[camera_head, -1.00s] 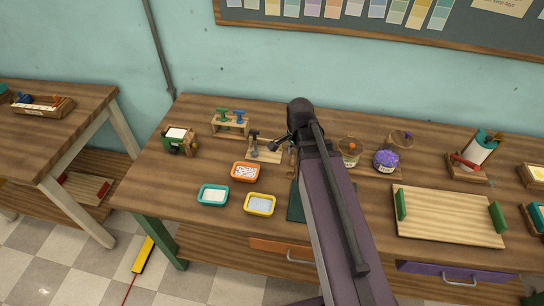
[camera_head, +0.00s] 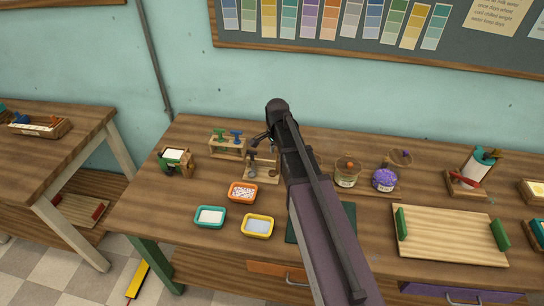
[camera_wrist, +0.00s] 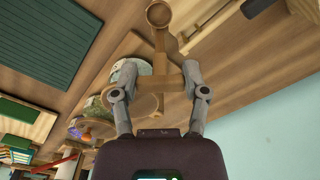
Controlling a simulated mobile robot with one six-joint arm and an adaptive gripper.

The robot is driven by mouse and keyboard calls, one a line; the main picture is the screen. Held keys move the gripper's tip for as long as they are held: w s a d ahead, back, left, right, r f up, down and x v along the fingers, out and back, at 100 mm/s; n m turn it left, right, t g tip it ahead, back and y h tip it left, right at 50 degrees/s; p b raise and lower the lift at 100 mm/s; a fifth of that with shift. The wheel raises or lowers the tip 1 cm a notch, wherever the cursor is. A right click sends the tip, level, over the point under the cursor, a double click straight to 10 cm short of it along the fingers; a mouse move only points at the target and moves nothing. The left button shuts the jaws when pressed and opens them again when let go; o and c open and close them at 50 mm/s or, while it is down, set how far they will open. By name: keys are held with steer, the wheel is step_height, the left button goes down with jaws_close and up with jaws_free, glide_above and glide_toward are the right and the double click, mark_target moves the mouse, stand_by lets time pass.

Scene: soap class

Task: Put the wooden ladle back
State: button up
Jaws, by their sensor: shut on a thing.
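The wooden ladle shows in the wrist view as a handle (camera_wrist: 160,52) with a round bowl at the top of the picture and a cross-piece at the lower end. My gripper (camera_wrist: 159,80) is shut on that cross-piece, one finger on each side. In the head view my gripper (camera_head: 261,140) is over the back of the bench, near a small wooden stand (camera_head: 262,173) that carries a dark-headed tool (camera_head: 252,158). My arm hides most of the ladle there. I cannot tell whether the ladle touches anything.
A wooden rack (camera_head: 226,149) with green and blue tools stands left of the gripper. Small orange (camera_head: 242,192), teal (camera_head: 210,216) and yellow (camera_head: 257,226) trays lie in front. A jar (camera_head: 345,174) and purple pot (camera_head: 383,180) stand right of my arm. The bench's left front is clear.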

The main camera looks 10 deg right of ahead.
mark_target(273, 173)
steer(key=shift+w+a, duration=0.2)
steer(key=shift+w, duration=0.65)
steer(key=shift+w+a+f+b, duration=0.1)
steer(key=shift+w+f+b, duration=0.1)
steer(key=shift+f+b, duration=0.45)
steer(key=shift+w+f+b, duration=0.25)
steer(key=shift+f+b, duration=0.35)
steer(key=shift+w+a+f+b, duration=0.1)
steer(key=shift+w+f+b, duration=0.1)
steer(key=shift+f+b, duration=0.45)
steer(key=shift+f, duration=0.15)
steer(key=o, duration=1.1)
steer(key=shift+o, duration=0.2)
